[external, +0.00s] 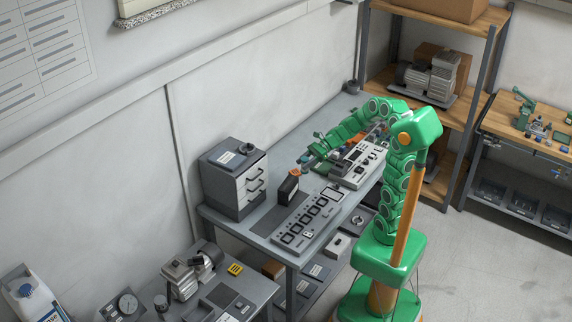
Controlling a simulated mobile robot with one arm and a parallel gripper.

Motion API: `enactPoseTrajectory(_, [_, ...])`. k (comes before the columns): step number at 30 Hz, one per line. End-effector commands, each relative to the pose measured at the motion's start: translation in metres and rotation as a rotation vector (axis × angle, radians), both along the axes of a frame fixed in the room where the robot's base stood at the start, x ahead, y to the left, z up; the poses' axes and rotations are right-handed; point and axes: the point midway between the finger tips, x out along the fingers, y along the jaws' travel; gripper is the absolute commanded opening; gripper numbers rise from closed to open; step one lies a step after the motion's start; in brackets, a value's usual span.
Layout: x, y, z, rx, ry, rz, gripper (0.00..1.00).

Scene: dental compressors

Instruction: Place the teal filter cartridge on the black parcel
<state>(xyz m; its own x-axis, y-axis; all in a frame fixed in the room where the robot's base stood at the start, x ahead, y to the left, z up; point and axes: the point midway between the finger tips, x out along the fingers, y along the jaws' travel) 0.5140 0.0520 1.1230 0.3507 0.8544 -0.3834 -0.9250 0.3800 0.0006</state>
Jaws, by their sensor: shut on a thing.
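My gripper (309,158) is at the end of my green arm, above the workbench. It is shut on a small teal piece, which I take to be the teal filter cartridge (304,160); the fingers hide part of it. A black box, which looks like the black parcel (287,190), stands upright on the bench, just below and left of my gripper in the picture. A small orange-brown patch shows at its top. The cartridge appears apart from the box, but the exact gap is hard to tell.
A grey drawer unit (236,181) stands at the bench's left end. A long panel with square switches (307,222) lies in front of the black box. A light grey instrument (358,164) sits under and right of my arm. A dark mat (268,221) has bare room.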

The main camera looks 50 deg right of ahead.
Motion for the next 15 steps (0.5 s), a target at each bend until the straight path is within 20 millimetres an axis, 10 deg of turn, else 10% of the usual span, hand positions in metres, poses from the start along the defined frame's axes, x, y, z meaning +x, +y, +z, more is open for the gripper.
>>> enactPoseTrajectory(15, [0.056, 0.006, -0.039, 0.003, 0.004, 0.000, 0.13])
